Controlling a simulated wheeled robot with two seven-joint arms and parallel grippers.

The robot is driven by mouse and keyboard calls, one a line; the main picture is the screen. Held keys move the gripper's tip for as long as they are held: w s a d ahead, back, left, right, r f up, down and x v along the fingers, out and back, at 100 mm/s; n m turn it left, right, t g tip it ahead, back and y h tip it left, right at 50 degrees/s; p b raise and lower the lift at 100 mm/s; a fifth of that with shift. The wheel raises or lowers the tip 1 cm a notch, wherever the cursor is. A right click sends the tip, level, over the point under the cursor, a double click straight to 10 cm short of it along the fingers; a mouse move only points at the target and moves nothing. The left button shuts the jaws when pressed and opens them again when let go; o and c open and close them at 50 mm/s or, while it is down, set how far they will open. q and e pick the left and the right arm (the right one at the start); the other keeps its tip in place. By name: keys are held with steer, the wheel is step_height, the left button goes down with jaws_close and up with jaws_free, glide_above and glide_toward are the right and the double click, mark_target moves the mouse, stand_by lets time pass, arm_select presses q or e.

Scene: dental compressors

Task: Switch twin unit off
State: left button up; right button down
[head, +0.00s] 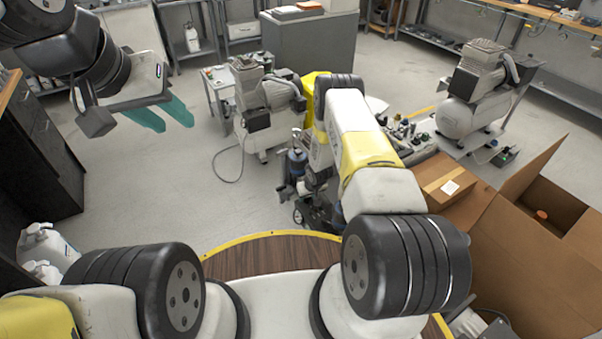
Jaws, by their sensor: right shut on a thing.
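A compressor with two motor heads (262,98), which looks like the twin unit, stands on the floor at the centre back. Its switch cannot be made out. My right arm reaches forward in front of it and bends down. My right gripper (288,191) is at the low end of that arm, just in front of the unit. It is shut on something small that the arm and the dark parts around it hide. My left gripper (163,116) is raised at the upper left, its teal fingers apart and empty, away from the unit.
Another compressor (470,105) with a single motor head stands at the right back. A grey cabinet (312,45) stands behind the twin unit. A dark cabinet (40,150) is at the left. The floor at centre left is clear, except for a cable.

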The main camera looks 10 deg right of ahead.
steer(key=shift+n+y, duration=0.4)
steer(key=shift+n, duration=0.5)
steer(key=c, duration=0.9)
jaws_free()
steer(key=shift+r, duration=0.1)
steer(key=v, duration=0.7)
steer(key=shift+s+d+r, duration=0.1)
steer(key=shift+s+r, duration=0.05)
steer(key=shift+r, duration=0.1)
